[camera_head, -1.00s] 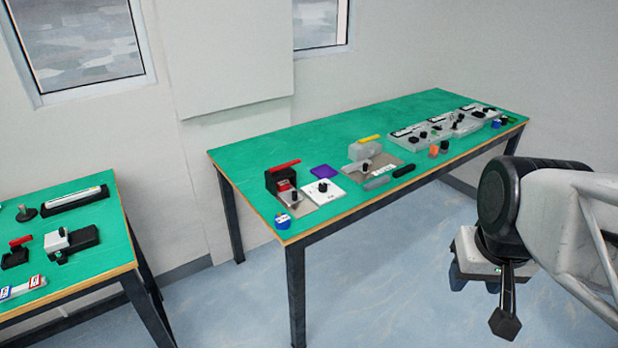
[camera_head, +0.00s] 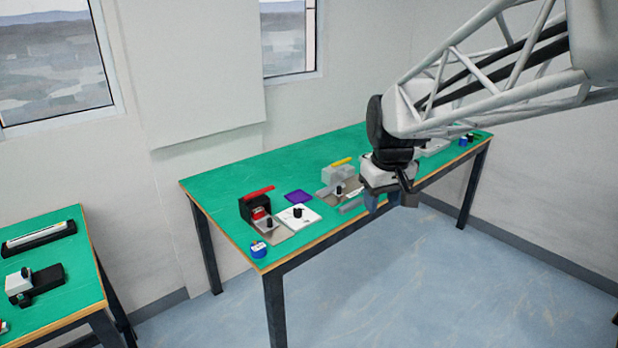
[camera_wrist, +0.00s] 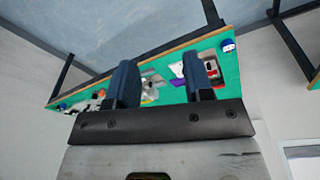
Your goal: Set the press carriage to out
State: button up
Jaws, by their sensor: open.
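Two press-like devices stand on the green table. One has a black body (camera_head: 250,209) with a red lever, and a grey plate (camera_head: 279,237) with a dark knob in front of it. The other has a grey body (camera_head: 336,174) with a yellow lever, and a grey-brown plate (camera_head: 324,196) with a black knob. I cannot tell which is the press, nor either carriage's setting. My gripper (camera_head: 383,203) is open and empty. It hangs near the table's front edge, to the right of both devices. Its two fingers also show in the wrist view (camera_wrist: 161,80).
A white panel with a black knob (camera_head: 298,216) and a purple pad (camera_head: 299,197) lie between the devices. A blue round item (camera_head: 259,250) sits at the near corner. My arm hides much of the table's right part. A second green table (camera_head: 60,300) stands at left.

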jog(key=w+a+f+n, duration=0.25)
jog(key=w+a, duration=0.45)
jog(key=w, duration=0.5)
jog(key=n+g, duration=0.2)
jog(key=n, duration=0.4)
send_over(269, 219)
jog(key=f, duration=2.2)
jog(key=shift+s+d+f, duration=0.15)
jog(key=shift+d+f, duration=0.05)
jog(key=shift+d, duration=0.2)
jog(key=shift+w+a+f, duration=0.2)
jog(key=shift+a+f, duration=0.15)
jog(key=shift+f, duration=0.05)
jog(key=shift+f, duration=0.1)
jog(key=shift+f, duration=3.8)
grip_shut()
